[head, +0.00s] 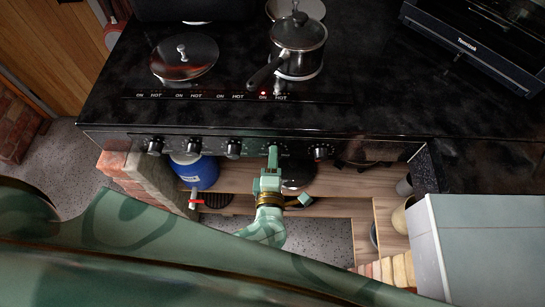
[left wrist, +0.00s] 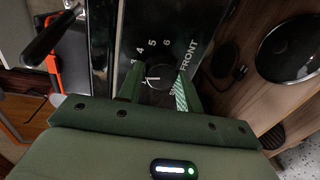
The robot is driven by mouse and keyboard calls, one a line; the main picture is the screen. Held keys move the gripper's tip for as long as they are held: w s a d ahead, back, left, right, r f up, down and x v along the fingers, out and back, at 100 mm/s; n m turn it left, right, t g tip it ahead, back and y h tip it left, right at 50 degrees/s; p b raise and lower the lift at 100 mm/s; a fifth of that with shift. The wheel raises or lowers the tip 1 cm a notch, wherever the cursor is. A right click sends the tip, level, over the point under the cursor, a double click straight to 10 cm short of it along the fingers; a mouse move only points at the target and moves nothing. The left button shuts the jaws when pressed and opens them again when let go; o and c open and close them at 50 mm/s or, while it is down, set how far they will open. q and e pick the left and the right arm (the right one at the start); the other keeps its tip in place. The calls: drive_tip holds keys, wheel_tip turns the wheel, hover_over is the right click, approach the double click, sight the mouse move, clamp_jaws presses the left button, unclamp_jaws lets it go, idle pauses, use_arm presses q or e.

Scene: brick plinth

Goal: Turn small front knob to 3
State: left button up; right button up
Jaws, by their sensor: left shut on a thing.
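My left gripper (head: 273,160) reaches up to the front panel of the black stove (head: 330,115). It is shut on a dark knob, the fourth from the left, which it mostly covers in the head view. In the left wrist view the knob (left wrist: 162,86) sits between the fingers of this gripper (left wrist: 159,96). My right gripper is not in view.
Other knobs (head: 233,148) and (head: 320,152) flank the held one. A pot (head: 298,48) with its handle toward the front and a lidded pan (head: 184,58) stand on the stove. One ON lamp (head: 263,93) glows red. A blue container (head: 198,174) stands below.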

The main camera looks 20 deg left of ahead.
use_arm(q)
drive_tip(key=shift+d+m+p, duration=0.15)
drive_tip(key=shift+m+p, duration=0.35)
drive_tip(key=shift+m, duration=0.5)
drive_tip(key=shift+f, duration=0.1)
drive_tip(key=o, duration=1)
drive_tip(key=v, duration=0.7)
drive_tip(key=shift+s+d+p, duration=0.15)
drive_tip(key=shift+s+p, duration=0.1)
drive_tip(key=shift+p, duration=0.15)
